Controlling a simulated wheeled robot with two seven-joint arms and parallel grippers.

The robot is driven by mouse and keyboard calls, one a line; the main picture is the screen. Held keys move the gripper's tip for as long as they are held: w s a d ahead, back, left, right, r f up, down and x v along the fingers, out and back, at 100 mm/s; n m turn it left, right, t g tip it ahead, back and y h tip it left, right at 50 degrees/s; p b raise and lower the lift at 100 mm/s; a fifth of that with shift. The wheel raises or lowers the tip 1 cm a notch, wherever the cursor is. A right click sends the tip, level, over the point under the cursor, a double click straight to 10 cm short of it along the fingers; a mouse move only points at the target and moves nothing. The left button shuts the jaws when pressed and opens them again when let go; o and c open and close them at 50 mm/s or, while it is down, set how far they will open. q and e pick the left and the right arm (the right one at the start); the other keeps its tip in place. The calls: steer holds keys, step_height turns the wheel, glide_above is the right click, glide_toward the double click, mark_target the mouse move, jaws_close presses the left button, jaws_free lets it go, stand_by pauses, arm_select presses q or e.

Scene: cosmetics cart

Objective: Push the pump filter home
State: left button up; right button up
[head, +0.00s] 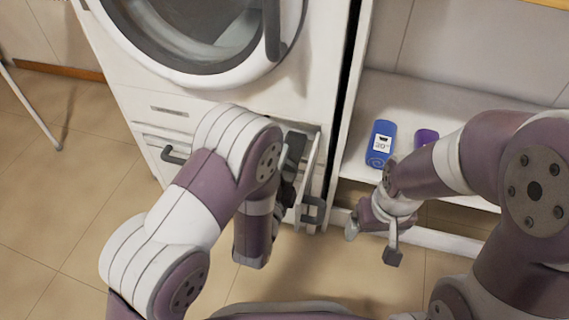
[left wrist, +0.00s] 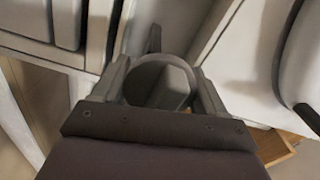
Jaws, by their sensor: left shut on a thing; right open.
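The pump filter (left wrist: 160,82) shows in the left wrist view as a round grey cap with a raised grip bar, between the two fingers of my left gripper (left wrist: 160,95). My left gripper (head: 288,185) is shut on it at the lower right front of the white washing machine (head: 130,95). In the head view my left arm hides the filter, and how deep it sits cannot be told. My right gripper (head: 372,242) is open and empty, in front of the shelf unit and apart from the machine.
A panel with a dark handle (head: 314,212) stands out beside my left gripper. A drawer handle (head: 172,156) is on the machine's left. A blue bottle (head: 381,143) and a purple item (head: 426,137) stand on the white shelf (head: 350,160). The tiled floor (head: 60,220) at left is mostly clear.

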arm_select(q)
steer(key=c, duration=0.8)
steer(key=x, duration=1.3)
steer(key=shift+w+f+p, duration=0.15)
steer(key=shift+p, duration=0.2)
steer(key=shift+c, duration=0.2)
steer(key=shift+w+d, duration=0.15)
steer(key=shift+w, duration=0.1)
steer(key=o, duration=1.3)
steer(key=shift+o, duration=0.2)
steer(key=shift+w, duration=0.1)
